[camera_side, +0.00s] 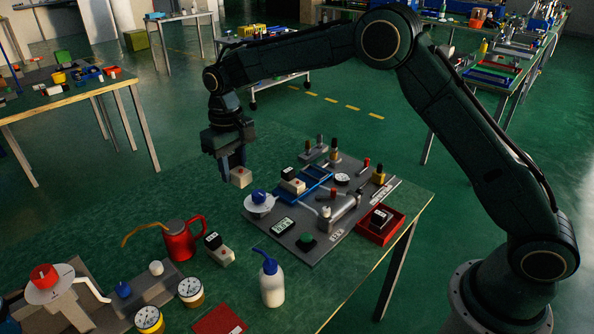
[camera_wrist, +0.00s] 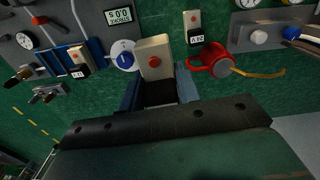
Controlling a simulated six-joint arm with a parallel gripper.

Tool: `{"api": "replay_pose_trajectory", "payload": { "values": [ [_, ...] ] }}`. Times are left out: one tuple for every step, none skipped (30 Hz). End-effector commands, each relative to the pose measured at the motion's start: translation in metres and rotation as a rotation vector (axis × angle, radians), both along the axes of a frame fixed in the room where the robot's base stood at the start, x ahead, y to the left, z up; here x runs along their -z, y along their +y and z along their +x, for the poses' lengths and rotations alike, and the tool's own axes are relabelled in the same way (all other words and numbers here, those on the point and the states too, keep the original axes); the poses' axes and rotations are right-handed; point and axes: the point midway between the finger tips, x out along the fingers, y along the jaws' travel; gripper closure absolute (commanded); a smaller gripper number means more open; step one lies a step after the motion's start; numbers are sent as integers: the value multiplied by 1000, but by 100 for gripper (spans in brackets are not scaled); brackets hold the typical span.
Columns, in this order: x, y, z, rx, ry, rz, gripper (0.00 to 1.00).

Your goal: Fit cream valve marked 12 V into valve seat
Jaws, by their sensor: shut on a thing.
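My gripper (camera_side: 233,174) is shut on a cream valve (camera_side: 241,177) with a red button, held above the bench left of the grey fixture plate (camera_side: 314,252). In the wrist view the held valve (camera_wrist: 153,50) sits between the blue fingers (camera_wrist: 158,90), its black part toward the palm. Its marking does not show. A similar cream and black valve (camera_side: 292,183) is at the blue frame (camera_side: 318,190) on the plate. Another valve (camera_side: 218,249) stands by the red can. I cannot tell for sure which part is the valve seat.
A blue-topped round dial (camera_side: 259,203) and a display (camera_side: 283,226) are on the plate's near left. A red tray (camera_side: 378,232) holds a dark block on the right. The red can (camera_side: 184,239) and a wash bottle (camera_side: 271,284) stand in front. Bare green bench lies under my gripper.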

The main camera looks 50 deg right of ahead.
Motion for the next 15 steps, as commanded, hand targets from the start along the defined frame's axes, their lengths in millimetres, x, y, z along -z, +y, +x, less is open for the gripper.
{"api": "replay_pose_trajectory", "payload": {
  "values": [
    [2, -7, 3, 5, -1, 0, 95],
    [3, -12, 5, 8, -1, 0, 95],
    [5, -18, 7, 10, -1, 0, 95],
    [7, -24, 9, 12, 0, 0, 95],
    [9, -31, 12, 14, 0, 0, 95],
    [12, -40, 15, 17, 0, 0, 95],
    [14, -48, 17, 20, 0, 0, 95],
    [16, -56, 20, 22, 0, 0, 95],
    [19, -68, 23, 26, 0, 0, 95],
    [22, -77, 25, 28, 0, 0, 95],
    [25, -87, 27, 31, 0, 0, 95],
    [28, -100, 30, 34, 1, 0, 95],
    [31, -110, 32, 37, 1, 0, 95],
    [34, -120, 33, 40, 1, 0, 95],
    [38, -133, 36, 42, 0, 0, 95]
  ]
}}
